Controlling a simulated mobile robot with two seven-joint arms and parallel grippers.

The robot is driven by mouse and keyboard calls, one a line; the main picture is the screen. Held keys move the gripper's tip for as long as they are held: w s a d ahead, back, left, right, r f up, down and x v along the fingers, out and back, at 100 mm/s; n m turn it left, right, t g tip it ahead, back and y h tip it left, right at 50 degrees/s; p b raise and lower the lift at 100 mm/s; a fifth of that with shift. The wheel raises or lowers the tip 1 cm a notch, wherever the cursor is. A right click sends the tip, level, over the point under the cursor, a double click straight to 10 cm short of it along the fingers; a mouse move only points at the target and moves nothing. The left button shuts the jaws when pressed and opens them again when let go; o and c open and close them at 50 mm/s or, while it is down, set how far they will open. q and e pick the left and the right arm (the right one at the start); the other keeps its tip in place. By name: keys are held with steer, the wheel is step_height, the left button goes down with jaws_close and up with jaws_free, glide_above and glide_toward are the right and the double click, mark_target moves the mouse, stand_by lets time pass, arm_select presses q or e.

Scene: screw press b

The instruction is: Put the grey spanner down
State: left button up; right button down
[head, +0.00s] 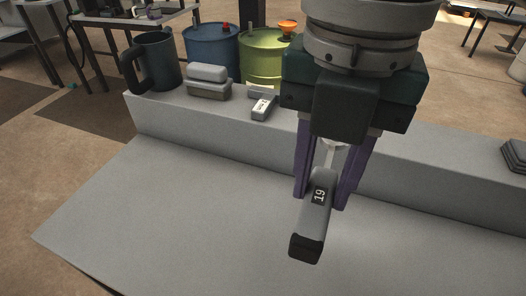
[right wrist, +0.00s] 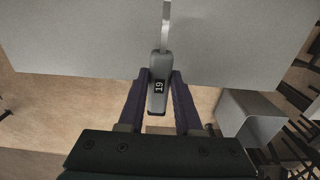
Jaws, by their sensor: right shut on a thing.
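The grey spanner (head: 311,228) has a grey handle marked 19 with a dark end, and a pale metal shank. My right gripper (head: 321,198) comes down from the top in the head view, its purple fingers shut on the handle. The handle's dark end points toward the front, and the shank behind is partly hidden by the gripper. In the right wrist view the spanner (right wrist: 158,96) lies between the fingertips (right wrist: 160,77), its shank pointing up the picture. It appears held above the grey worktop (head: 190,215); the exact gap cannot be told. My left gripper is not in view.
A raised ledge (head: 230,135) runs along the back of the worktop. On it stand a dark mug (head: 160,60), grey boxes (head: 208,88) and a small labelled block (head: 263,107). A dark stack (head: 514,155) sits at far right. The front worktop is clear.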

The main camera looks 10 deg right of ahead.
step_height(320, 180, down, 15)
steer(key=b, duration=0.3)
steer(key=shift+f+b, duration=0.6)
steer(key=shift+f, duration=1.25)
steer(key=shift+f, duration=0.2)
steer(key=c, duration=0.6)
jaws_free()
steer(key=shift+r, duration=0.1)
